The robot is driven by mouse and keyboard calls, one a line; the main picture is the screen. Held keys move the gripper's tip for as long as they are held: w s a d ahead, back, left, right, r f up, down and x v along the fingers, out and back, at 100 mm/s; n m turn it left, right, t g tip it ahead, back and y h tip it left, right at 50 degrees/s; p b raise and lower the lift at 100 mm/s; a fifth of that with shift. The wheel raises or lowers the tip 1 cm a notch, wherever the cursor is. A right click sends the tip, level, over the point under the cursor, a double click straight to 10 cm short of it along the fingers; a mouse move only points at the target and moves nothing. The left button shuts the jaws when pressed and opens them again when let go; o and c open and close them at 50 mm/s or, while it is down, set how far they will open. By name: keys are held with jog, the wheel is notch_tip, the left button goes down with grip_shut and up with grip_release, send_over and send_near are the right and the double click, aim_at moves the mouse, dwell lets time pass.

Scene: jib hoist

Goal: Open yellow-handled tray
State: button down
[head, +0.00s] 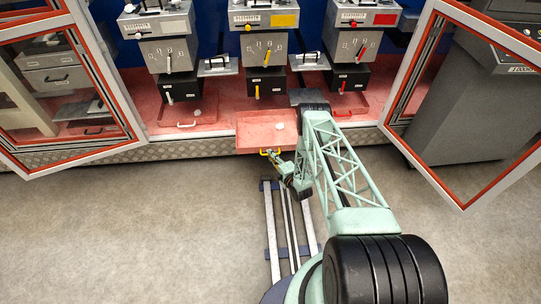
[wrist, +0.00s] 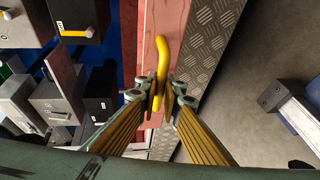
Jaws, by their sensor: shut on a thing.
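The yellow-handled tray (head: 252,138) is a shallow red tray below the middle machine. In the head view it sticks out past the front edge of the red bench, partly drawn out. A small whitish lump (head: 281,126) lies in it. Its yellow handle (wrist: 162,52) shows in the wrist view as a curved bar. My gripper (wrist: 163,92) is shut on this handle, with a fingertip on either side. In the head view my gripper (head: 272,157) is small at the tray's front, with part of the handle visible.
A white-handled tray (head: 181,124) sits on the left and a red-handled tray (head: 345,113) on the right, both within the bench. Open framed doors (head: 128,105) and (head: 395,100) flank the bench. The grey floor in front is clear beside my rail.

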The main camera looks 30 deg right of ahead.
jog(key=c, duration=3)
grip_release()
jog(key=shift+s+a+r, duration=0.1)
jog(key=shift+s+r, duration=0.25)
jog(key=shift+s, duration=1.6)
jog(key=shift+s+a+r, duration=0.1)
jog(key=shift+s+r, duration=0.3)
jog(key=shift+s, duration=1.6)
jog(key=shift+s+a+r, duration=0.1)
jog(key=shift+s+r, duration=0.25)
jog(key=shift+s, duration=1.6)
jog(key=shift+w+d, duration=0.1)
jog(key=shift+w, duration=0.05)
